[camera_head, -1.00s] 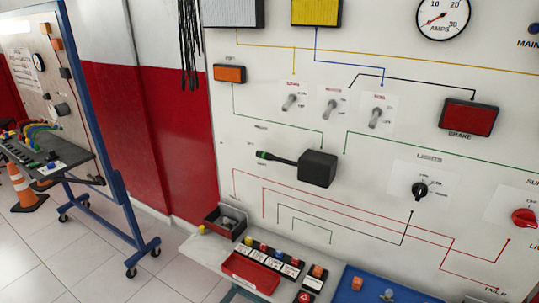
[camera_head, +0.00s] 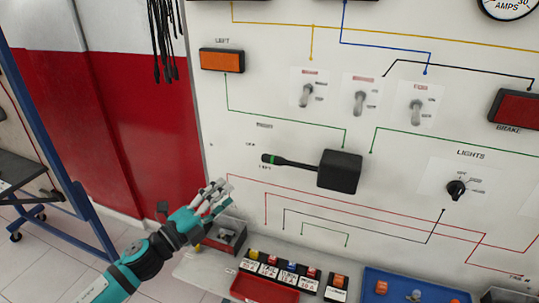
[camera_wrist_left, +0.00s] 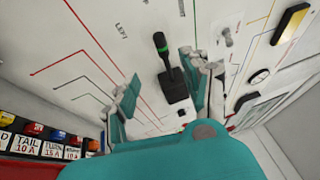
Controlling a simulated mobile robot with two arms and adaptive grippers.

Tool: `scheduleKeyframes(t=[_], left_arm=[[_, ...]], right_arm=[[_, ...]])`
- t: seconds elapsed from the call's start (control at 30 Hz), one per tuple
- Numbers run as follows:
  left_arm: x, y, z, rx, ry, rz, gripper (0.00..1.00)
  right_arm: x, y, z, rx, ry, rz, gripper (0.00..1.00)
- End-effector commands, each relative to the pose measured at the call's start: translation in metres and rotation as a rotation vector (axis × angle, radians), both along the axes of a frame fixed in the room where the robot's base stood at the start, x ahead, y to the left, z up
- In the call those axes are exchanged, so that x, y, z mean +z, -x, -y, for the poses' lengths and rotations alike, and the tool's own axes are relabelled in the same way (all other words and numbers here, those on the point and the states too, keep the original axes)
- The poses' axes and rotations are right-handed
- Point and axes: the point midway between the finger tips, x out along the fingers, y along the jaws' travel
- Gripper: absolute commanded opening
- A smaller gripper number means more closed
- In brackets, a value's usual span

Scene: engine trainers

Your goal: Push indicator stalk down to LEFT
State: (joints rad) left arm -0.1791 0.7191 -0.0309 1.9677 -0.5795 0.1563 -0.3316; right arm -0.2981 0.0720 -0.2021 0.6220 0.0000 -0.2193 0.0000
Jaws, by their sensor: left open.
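The indicator stalk (camera_head: 290,162) is a black lever with a green band near its tip. It sticks out to the left from a black box (camera_head: 340,171) on the white panel, about level, tilted slightly. Small labels stand above and below its tip. My left gripper (camera_head: 217,193) is open and empty, below and left of the stalk tip, apart from it. In the left wrist view the stalk (camera_wrist_left: 163,52) shows beyond and between the open fingers (camera_wrist_left: 160,88). My right gripper is not in view.
An orange LEFT lamp (camera_head: 222,60) is above the stalk. Toggle switches (camera_head: 360,103) and a LIGHTS knob (camera_head: 456,189) are to the right. Below are a shelf with a small bin (camera_head: 222,236), fuse holders (camera_head: 280,268) and a blue tray (camera_head: 385,283). Black cables (camera_head: 167,45) hang at upper left.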

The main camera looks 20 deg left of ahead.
Motion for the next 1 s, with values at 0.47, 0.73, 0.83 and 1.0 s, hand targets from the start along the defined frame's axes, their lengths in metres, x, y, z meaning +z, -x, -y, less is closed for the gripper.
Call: scheduleKeyframes(t=[0.47,0.73,0.83,1.0], left_arm=[[0.018,-0.079,0.036,0.001,0.004,0.001,0.48],[0.024,-0.128,0.059,0.001,0.004,-0.001,0.48],[0.025,-0.141,0.064,0.002,0.004,0.000,0.48],[0.024,-0.152,0.069,0.001,0.003,-0.003,0.48]], right_arm=[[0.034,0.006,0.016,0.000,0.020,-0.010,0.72],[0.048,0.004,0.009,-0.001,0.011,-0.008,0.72],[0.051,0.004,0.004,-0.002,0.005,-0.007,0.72],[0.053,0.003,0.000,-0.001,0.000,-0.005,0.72]])
